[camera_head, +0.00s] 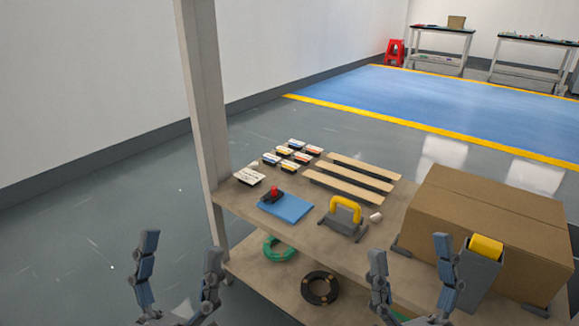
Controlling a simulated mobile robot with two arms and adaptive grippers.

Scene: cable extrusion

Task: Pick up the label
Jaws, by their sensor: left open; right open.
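A white card with dark print (248,177), which looks like the label, lies near the left edge of the shelf's top board. Several small blocks with white, blue, yellow and red faces (284,151) stand in rows behind it; they may also be labels. My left gripper (181,250) is open and empty, in front of the shelf and to the left of its near edge. My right gripper (410,252) is open and empty, in front of the shelf's right part near the cardboard box. Neither gripper touches the card.
The wooden shelf (392,233) also bears a blue board (285,207) with a red-topped tool, a yellow-handled tool (346,211), wooden strips (357,175) and a cardboard box (500,212). A grey post (202,90) rises at its left. Green and black coils (320,288) lie below.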

